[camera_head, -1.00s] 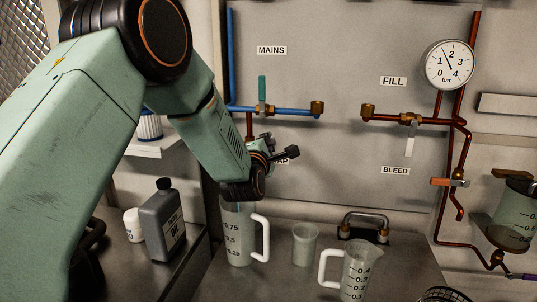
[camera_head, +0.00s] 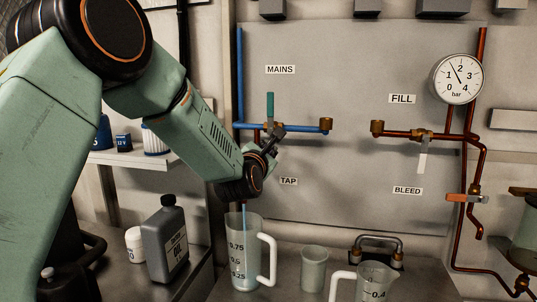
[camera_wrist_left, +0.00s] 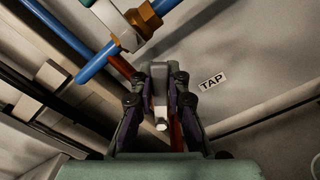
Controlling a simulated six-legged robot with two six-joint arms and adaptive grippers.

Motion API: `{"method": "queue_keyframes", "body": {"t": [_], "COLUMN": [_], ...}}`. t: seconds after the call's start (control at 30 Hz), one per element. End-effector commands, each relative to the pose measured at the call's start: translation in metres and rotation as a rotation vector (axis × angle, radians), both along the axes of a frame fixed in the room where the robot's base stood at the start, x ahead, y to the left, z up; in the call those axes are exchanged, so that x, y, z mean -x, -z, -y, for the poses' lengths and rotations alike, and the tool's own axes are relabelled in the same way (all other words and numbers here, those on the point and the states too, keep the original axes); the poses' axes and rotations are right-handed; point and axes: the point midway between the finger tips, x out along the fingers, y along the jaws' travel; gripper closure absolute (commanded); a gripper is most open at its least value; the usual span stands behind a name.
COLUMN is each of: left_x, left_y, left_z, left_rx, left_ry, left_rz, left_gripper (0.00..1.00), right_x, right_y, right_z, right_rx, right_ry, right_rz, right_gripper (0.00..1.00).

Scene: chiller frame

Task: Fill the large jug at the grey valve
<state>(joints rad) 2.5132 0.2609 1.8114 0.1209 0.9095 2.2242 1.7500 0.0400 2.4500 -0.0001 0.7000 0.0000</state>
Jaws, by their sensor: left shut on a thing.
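My left gripper (camera_head: 268,142) is at the pipework above the TAP label (camera_head: 288,181). In the left wrist view its fingers (camera_wrist_left: 161,105) are shut on the grey valve's handle (camera_wrist_left: 160,88). The large clear jug (camera_head: 241,252), marked 0.25 to 0.75 with a white handle, stands upright on the counter below my wrist. A thin bluish stream (camera_head: 244,216) runs down into the jug. The outlet above it is hidden by my wrist, and the water level is unclear. My right gripper is in neither view.
A small cup (camera_head: 314,270) and a smaller marked jug (camera_head: 375,284) stand right of the large jug. A grey bottle (camera_head: 165,242) and white tub (camera_head: 134,245) stand left. The blue mains pipe (camera_head: 295,127) with its teal handle (camera_head: 270,105) runs close by my gripper.

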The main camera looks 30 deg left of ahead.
Motion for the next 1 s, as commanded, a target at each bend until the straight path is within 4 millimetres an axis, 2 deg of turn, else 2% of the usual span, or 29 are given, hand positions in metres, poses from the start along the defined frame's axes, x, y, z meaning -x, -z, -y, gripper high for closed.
{"method": "queue_keyframes", "body": {"t": [0.37,0.4,0.67,1.0], "left_x": [0.0001,0.0001,0.0001,0.0018], "left_y": [-0.0002,-0.0002,-0.0002,-0.0002], "left_z": [-0.0004,-0.0004,-0.0004,0.0001], "left_rx": [0.005,0.004,0.004,0.004], "left_ry": [-0.001,-0.001,-0.001,-0.001], "left_rz": [0.0,0.0,0.0,0.0], "left_gripper": [1.0,0.84,0.62,0.61], "right_x": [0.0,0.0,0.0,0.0], "right_y": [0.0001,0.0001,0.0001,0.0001], "right_z": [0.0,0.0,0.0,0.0], "right_rx": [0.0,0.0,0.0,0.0], "right_ry": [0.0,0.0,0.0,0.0], "right_rz": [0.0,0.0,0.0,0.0], "right_gripper": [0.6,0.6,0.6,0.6]}}
